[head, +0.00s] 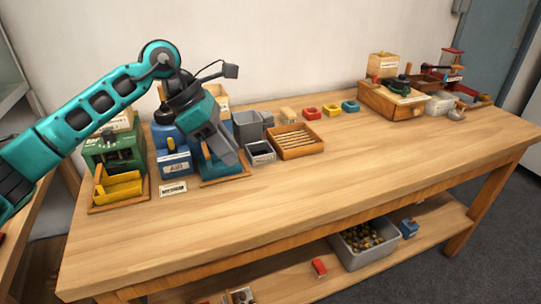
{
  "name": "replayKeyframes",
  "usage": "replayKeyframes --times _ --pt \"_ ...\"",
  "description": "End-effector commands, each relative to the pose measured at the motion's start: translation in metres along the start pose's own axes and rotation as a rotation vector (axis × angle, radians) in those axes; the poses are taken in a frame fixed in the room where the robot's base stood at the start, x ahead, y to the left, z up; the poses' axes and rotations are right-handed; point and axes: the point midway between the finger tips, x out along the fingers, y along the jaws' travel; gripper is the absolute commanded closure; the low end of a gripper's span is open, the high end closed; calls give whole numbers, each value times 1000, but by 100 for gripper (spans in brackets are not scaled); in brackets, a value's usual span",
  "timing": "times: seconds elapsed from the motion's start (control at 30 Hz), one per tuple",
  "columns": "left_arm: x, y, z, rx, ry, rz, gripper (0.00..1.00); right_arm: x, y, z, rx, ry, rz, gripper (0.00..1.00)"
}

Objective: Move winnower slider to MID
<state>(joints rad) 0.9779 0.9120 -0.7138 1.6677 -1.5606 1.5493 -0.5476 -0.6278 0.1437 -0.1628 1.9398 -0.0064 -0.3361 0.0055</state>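A blue machine (173,163) with a white label plate stands at the left of the table; I take it to be the winnower, but its lettering is too small to read. A blue tray on a wooden base (222,180) is at its right. My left gripper (229,157) points down over this tray, in front of the machine's right part. A small orange upright piece (206,151) shows beside the gripper; I cannot tell whether it is the slider or whether they touch. The gripper's fingers are too small and dark to judge. My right gripper is out of view.
A green machine (112,153) with a yellow tray (118,187) stands at the left. A slatted wooden tray (295,142) and grey bins (247,127) are to the right. A wooden box station (393,99) is farther right. The table's front middle (330,200) is clear.

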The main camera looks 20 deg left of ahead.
Motion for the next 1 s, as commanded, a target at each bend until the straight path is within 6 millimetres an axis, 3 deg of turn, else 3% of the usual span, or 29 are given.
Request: replayKeyframes --times 0.23,0.5,1.0 --pt "25 -22 37 -15 -189 -63 73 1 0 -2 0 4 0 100" --pt "36 -38 64 -46 -337 -112 73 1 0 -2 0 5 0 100" --pt "38 -42 70 -54 -368 -121 73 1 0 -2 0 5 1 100"
